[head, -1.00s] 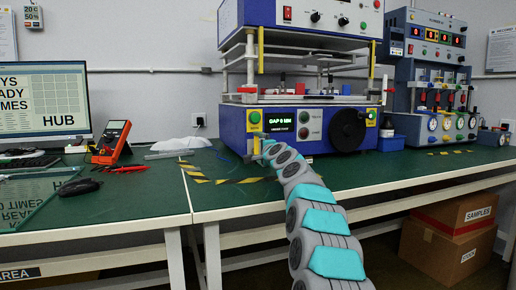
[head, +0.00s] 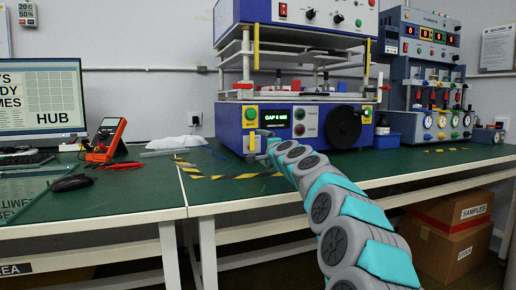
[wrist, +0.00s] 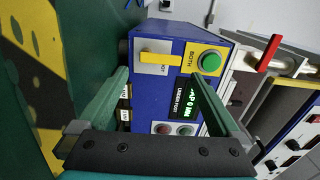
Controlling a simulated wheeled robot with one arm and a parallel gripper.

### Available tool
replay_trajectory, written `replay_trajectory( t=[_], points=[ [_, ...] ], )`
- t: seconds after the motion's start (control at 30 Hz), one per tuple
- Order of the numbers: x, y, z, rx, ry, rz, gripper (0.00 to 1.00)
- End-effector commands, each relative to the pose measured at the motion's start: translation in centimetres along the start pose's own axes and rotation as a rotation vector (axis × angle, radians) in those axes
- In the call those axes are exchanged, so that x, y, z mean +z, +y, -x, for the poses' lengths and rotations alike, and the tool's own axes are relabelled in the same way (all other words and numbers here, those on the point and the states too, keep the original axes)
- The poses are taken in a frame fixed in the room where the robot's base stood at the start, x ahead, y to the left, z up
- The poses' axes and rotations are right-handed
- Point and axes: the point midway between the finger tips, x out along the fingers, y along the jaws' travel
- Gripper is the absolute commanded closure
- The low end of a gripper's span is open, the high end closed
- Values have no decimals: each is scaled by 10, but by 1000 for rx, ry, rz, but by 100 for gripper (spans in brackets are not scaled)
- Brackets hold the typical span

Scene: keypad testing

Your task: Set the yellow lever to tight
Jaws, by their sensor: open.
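The yellow lever (wrist: 160,58) sits on a pale grey plate on the blue front of the press, beside a green button (wrist: 208,62) on a yellow panel. In the wrist view, which is turned sideways, it lies across the plate. A label by it is partly covered and I cannot read it whole. In the head view the lever (head: 252,141) is small, below the green button. My gripper (wrist: 158,76) is open, its two green fingers apart and pointing toward the panel with the lever between their directions. Nothing is between the fingers. In the head view my arm hides most of the gripper.
The press (head: 292,127) has a display, more buttons and a black knob (head: 343,127). Striped tape (head: 232,176) marks the green bench in front. A multimeter (head: 106,137), mouse and monitor are at left; a gauge unit (head: 424,95) is at right.

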Motion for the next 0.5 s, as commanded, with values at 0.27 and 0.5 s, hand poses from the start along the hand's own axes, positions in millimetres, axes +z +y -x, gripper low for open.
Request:
replay_trajectory(
  t=[0.27,0.5],
  points=[
    [2,-1,11,-1,-3,1,0],
    [1,0,11,0,-3,1,0]
  ],
)
